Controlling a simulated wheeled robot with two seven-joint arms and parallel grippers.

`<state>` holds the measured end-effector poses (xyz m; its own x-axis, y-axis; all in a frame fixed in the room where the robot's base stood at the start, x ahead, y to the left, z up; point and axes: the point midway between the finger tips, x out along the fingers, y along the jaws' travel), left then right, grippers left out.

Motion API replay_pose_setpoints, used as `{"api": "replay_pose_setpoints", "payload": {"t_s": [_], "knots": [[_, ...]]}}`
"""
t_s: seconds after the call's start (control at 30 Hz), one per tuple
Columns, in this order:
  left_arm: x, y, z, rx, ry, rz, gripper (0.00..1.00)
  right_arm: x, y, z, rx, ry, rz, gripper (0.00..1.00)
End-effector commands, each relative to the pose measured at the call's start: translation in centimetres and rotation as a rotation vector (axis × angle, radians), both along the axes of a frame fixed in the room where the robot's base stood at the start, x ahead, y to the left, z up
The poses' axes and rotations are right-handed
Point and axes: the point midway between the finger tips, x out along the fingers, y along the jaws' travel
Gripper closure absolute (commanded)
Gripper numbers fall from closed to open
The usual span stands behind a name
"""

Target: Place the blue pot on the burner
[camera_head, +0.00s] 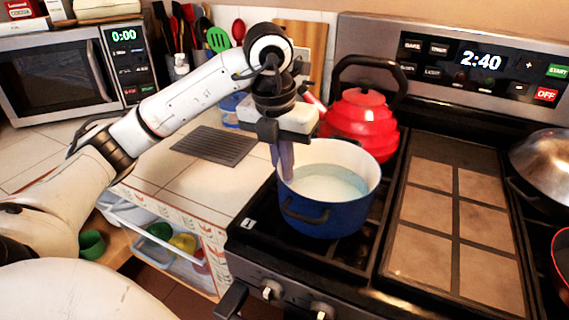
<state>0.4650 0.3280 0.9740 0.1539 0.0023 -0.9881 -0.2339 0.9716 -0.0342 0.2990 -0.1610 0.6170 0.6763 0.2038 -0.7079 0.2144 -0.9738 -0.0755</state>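The blue pot (335,216), with a white inside and pale liquid in it, is upright over the front left burner grate (262,228) of the stove. I cannot tell whether its base touches the grate. A dark side handle shows at its front. My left gripper (283,170) points down at the pot's left rim. Its fingers are close together, with the rim seemingly between them. The burner under the pot is mostly hidden. My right gripper is out of view.
A red kettle (362,122) stands right behind the pot. A flat griddle (450,230) lies to the right, with a metal lid (545,160) beyond it. A tiled counter (205,190) and a microwave (70,75) are at the left.

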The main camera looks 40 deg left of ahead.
Motion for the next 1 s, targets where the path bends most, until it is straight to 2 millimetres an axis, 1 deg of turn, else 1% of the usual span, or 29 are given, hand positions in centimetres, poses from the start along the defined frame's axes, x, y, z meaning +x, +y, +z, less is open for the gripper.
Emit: {"api": "replay_pose_setpoints", "payload": {"t_s": [0.03,0.2,0.3,0.33,0.57,0.67,0.77,0.87,1.0], "knots": [[0.2,0.0,0.4,-0.004,-0.009,0.000,1.00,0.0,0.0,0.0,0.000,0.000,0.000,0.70],[0.1,0.0,0.0,-0.004,-0.009,0.000,1.00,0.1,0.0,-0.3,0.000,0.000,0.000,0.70],[0.0,0.0,-0.2,0.000,0.000,0.000,0.83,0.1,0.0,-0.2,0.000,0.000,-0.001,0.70],[0.0,0.0,-0.2,0.000,0.000,0.000,0.79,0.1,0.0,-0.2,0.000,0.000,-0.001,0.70],[0.0,0.0,-0.2,0.000,0.001,0.000,0.79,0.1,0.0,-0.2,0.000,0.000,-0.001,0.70],[0.0,0.0,0.2,0.000,0.000,0.000,0.79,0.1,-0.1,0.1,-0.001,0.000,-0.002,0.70],[-0.1,0.0,1.1,0.000,-0.002,0.000,0.79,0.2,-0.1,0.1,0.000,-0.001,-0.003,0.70],[-0.3,0.0,2.9,0.000,-0.004,-0.001,0.79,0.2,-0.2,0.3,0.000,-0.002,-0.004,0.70],[-0.8,0.1,6.4,0.002,-0.007,0.001,0.79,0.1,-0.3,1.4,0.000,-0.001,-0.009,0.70]]}}
